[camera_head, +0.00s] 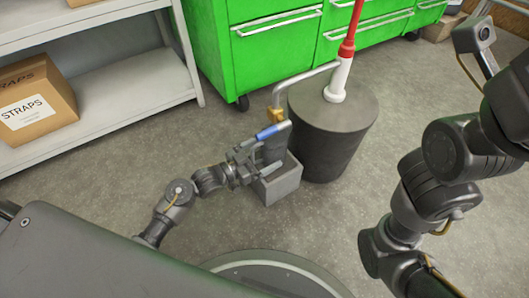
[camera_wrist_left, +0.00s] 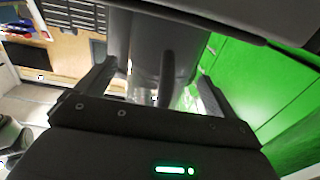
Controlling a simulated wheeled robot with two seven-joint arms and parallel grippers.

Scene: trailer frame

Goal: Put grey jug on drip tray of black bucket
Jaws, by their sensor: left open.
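The black bucket (camera_head: 325,140) stands on the floor at the centre right, with a red-and-white pump on top. Its drip tray, a grey block-like box (camera_head: 283,187), sits against its left front side. The grey jug (camera_head: 272,150) appears upright on this tray, partly hidden by my left gripper; its contact with the tray is hidden. My left gripper (camera_head: 243,164) is open just left of the jug. In the left wrist view the jug (camera_wrist_left: 145,35) fills the space ahead, with a dark upright bar between the spread fingers (camera_wrist_left: 155,88), probably its handle. My right gripper is out of view.
A pump pipe with a brass fitting (camera_head: 277,115) and a blue-sleeved lever (camera_head: 270,132) hangs close above the jug. A green drawer cabinet (camera_head: 270,45) stands behind. A shelf (camera_head: 120,90) with a STRAPS box (camera_head: 35,100) is at left.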

